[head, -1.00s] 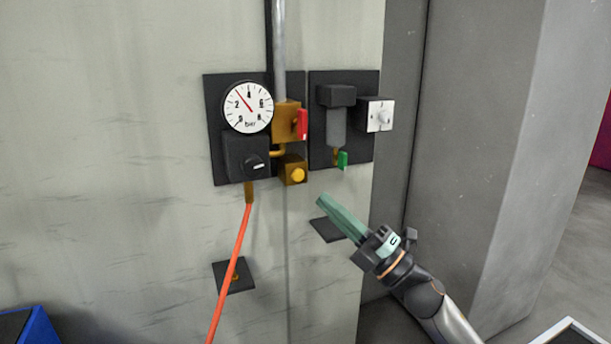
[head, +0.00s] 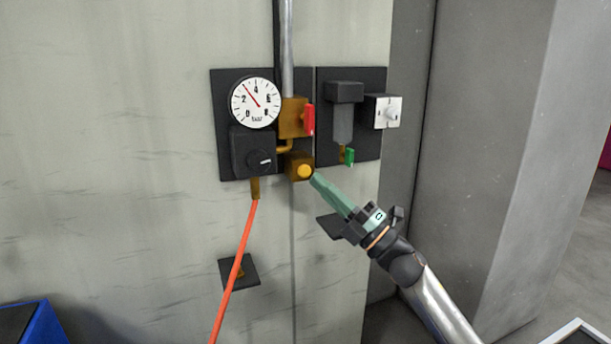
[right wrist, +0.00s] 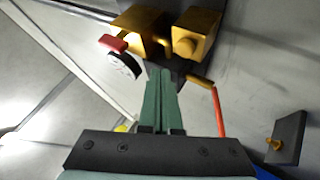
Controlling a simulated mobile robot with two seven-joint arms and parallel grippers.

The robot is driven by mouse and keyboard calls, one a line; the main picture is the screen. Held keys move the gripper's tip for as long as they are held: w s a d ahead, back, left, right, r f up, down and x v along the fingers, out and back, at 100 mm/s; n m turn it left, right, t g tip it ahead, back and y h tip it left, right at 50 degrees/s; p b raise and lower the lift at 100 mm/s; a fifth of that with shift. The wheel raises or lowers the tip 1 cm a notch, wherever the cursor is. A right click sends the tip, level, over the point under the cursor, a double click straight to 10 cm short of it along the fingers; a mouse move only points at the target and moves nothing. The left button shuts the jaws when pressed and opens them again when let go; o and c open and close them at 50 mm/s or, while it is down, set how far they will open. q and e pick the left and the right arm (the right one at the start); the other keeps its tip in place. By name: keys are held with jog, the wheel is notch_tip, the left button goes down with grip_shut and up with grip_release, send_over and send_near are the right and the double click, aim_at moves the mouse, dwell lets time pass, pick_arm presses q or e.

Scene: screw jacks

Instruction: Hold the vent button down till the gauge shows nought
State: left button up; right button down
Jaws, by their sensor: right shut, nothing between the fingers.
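The vent button (head: 304,171) is a round yellow knob on a brass block under the red-handled valve. It also shows in the right wrist view (right wrist: 186,47). The round white gauge (head: 255,103) is at the panel's upper left, its needle between 2 and 4 bar. My right gripper (head: 314,177) is shut and empty, its green fingertips just right of the button in the head view. In the right wrist view the fingertips (right wrist: 160,72) are left of and below the button. I cannot tell whether they touch it. My left gripper is out of view.
A red handle (head: 309,119) sits above the button, and a green handle (head: 350,156) to its right. A black knob (head: 259,161) is left of it. A white switch (head: 387,112) is farther right. An orange hose (head: 236,272) hangs down-left. A blue box (head: 45,322) is at lower left.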

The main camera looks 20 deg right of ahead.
jog(key=shift+w+b, duration=0.3)
jog(key=shift+w, duration=0.95)
jog(key=shift+w+d, duration=0.1)
dwell(1.1)
jog(key=shift+w, duration=0.3)
jog(key=shift+w+b, duration=0.35)
jog(key=shift+w, duration=0.15)
dwell(2.2)
jog(key=shift+s, duration=0.9)
jog(key=shift+s+a+p, duration=0.2)
jog(key=shift+s+p, duration=0.55)
jog(key=shift+s, duration=1.75)
